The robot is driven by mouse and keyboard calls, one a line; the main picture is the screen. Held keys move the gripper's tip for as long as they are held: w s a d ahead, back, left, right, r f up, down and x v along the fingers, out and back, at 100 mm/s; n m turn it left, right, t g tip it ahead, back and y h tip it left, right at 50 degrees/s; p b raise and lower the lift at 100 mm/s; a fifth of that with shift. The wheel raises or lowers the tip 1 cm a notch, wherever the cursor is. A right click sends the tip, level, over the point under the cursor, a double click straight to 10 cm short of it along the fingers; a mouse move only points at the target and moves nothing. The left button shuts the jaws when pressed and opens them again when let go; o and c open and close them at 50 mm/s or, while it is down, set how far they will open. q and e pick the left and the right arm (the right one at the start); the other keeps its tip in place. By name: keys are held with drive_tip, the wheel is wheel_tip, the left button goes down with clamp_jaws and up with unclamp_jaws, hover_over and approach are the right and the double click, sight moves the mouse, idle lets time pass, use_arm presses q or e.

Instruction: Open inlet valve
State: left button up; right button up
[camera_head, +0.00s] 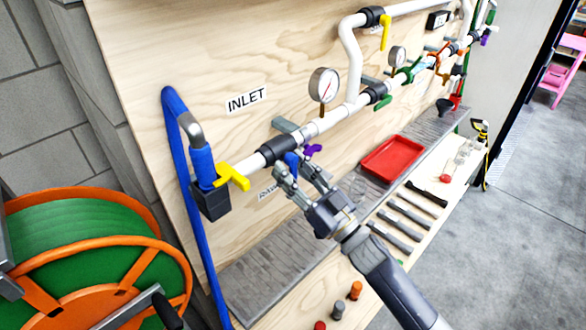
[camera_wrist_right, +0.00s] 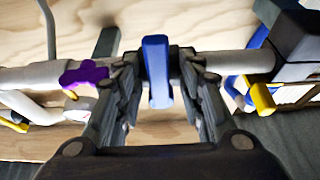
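The INLET label (camera_head: 246,99) is on the plywood board above a white pipe. Under it, the pipe carries a valve with a blue handle (camera_head: 291,160); the handle also shows in the right wrist view (camera_wrist_right: 157,72), pointing out from the pipe. A yellow handle (camera_head: 232,177) is to its left by the blue hose, and a purple handle (camera_head: 312,150) to its right. I cannot tell for sure which handle the task names. My right gripper (camera_head: 293,170) is open, its fingers on either side of the blue handle with gaps visible. My left gripper is out of view.
A blue hose (camera_head: 178,150) runs down the board to the left, beside an orange and green reel (camera_head: 90,240). A pressure gauge (camera_head: 323,85) stands above the pipe. Below are a red tray (camera_head: 393,158) and a bench with several tools (camera_head: 403,216). Floor at right is clear.

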clamp_jaws()
drive_tip(key=shift+d+n, duration=0.1)
drive_tip(key=shift+n, duration=0.2)
drive_tip(key=n, duration=0.1)
drive_tip(key=n+g+y, duration=0.1)
drive_tip(key=n+b, duration=0.1)
drive_tip(key=shift+w+d+n+g+y, duration=0.2)
drive_tip(key=shift+w+n+g+y, duration=0.1)
drive_tip(key=shift+g, duration=0.1)
drive_tip(key=shift+w+d+r+n+g+y, duration=0.15)
drive_tip(key=shift+n+g, duration=0.3)
drive_tip(key=shift+n, duration=0.5)
drive_tip(key=shift+d+n+g+y, duration=0.15)
drive_tip(key=shift+n+g, duration=0.25)
drive_tip(key=shift+n, duration=0.6)
drive_tip(key=shift+w+r+n+g+y, duration=0.15)
drive_tip(key=shift+n+g, duration=0.3)
drive_tip(key=shift+n, duration=0.5)
drive_tip(key=shift+f, duration=0.1)
unclamp_jaws()
